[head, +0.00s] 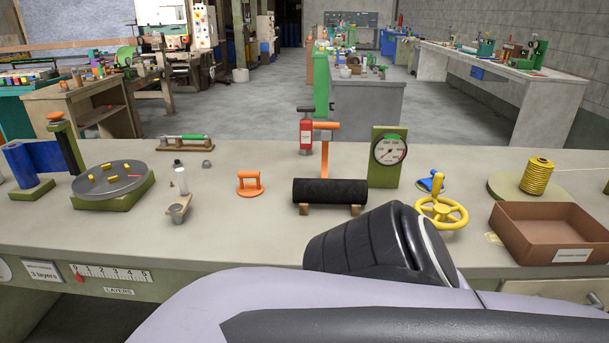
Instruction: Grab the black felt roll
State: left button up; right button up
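The black felt roll (330,191) lies sideways on a small wooden cradle (304,209) near the middle of the workbench. Its whole length shows, and nothing is touching it from above. A large link of my own arm fills the lower middle and right of the head view, in front of the roll. Its dark end stops just below and to the right of the roll in the picture. Neither of my grippers shows.
Close behind the roll stand a red cylinder (306,133) and an orange post (325,130). A dial gauge (390,150) is at right, with a yellow handwheel (441,212) and brown tray (550,215) beyond. An orange handle (250,183) is left. Bare bench (250,225) lies front left.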

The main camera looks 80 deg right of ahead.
aim_at(327, 192)
jog(key=z, duration=1.25)
